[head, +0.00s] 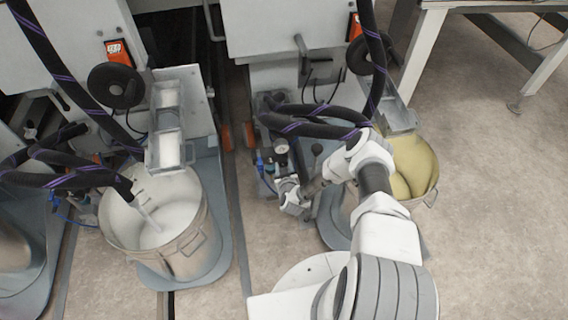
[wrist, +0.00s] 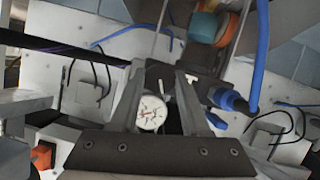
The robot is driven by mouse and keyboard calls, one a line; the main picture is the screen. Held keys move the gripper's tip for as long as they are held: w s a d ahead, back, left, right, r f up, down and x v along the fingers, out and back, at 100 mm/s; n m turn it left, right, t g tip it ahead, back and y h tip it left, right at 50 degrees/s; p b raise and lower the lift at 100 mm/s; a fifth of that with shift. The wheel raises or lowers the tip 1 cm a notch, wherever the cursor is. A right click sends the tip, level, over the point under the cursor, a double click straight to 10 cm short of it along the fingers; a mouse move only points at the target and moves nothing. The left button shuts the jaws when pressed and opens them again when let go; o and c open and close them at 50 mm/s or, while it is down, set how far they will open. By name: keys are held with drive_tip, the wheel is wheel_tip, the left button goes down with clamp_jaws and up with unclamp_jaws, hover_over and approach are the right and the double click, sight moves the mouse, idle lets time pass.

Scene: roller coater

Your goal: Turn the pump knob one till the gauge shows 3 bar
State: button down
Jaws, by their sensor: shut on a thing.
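My gripper (wrist: 160,75) reaches forward in the wrist view, its two grey fingers on either side of a dark part of the pump fitting. It is shut on what appears to be the pump knob, mostly hidden between the fingertips. A round white pressure gauge (wrist: 152,113) shows between the fingers, with reddish marks on its dial; the reading is too small to tell. In the head view, the gauge (head: 280,146) sits on the pump unit by the middle machine. My wrist is right beside that unit and hides part of it.
Black hoses (head: 310,122) with purple stripes loop close above my arm. A bucket of yellow liquid (head: 411,165) stands to the right, and a bucket of white liquid (head: 172,225) to the left. In the wrist view, a blue hose (wrist: 260,55) runs close on the right.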

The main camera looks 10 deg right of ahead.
drive_tip(key=shift+w+a+r+n+h, duration=0.1)
drive_tip(key=shift+a+n+h, duration=0.15)
drive_tip(key=shift+n+h, duration=0.55)
drive_tip(key=n, duration=0.1)
drive_tip(key=n+h, duration=0.1)
drive_tip(key=n, duration=0.1)
drive_tip(key=shift+f+t+b, duration=0.2)
drive_tip(key=shift+t+b, duration=0.1)
drive_tip(key=shift+b, duration=0.1)
drive_tip(key=shift+a+n+t+h+b, duration=0.1)
drive_tip(key=shift+n+t+h+b, duration=0.2)
drive_tip(key=shift+n+h+b, duration=0.5)
drive_tip(key=shift+n+t+h, duration=0.5)
drive_tip(key=shift+n, duration=1.1)
drive_tip(key=shift+c, duration=1.9)
unclamp_jaws()
drive_tip(key=shift+f, duration=0.1)
drive_tip(key=shift+s, duration=0.25)
